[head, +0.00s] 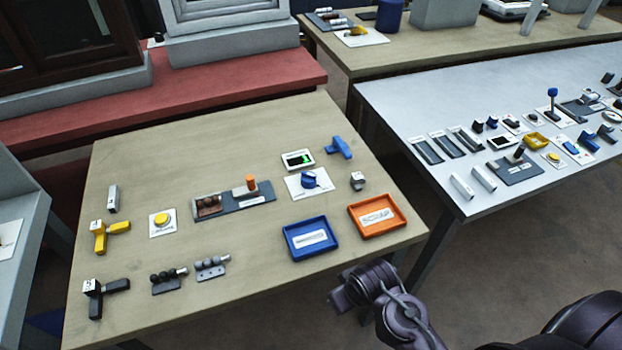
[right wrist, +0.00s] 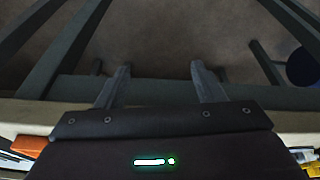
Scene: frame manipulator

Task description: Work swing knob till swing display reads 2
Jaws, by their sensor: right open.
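A blue knob (head: 309,181) sits on a white plate at the right part of the wooden table. Just behind it is a small display (head: 298,160) with a dark screen and a green mark; its reading is too small to make out, and I cannot read a swing label. My right arm (head: 385,303) is at the lower right of the head view, in front of the table edge and apart from the knob. In the right wrist view my right gripper (right wrist: 162,85) has its fingers apart and empty, over the floor. My left gripper is not in view.
A blue tray (head: 311,239) and an orange tray (head: 377,214) lie between the knob and the front edge. A blue handle (head: 339,147) and a small grey block (head: 357,181) flank the knob. A grey table (head: 440,190) with several parts stands to the right.

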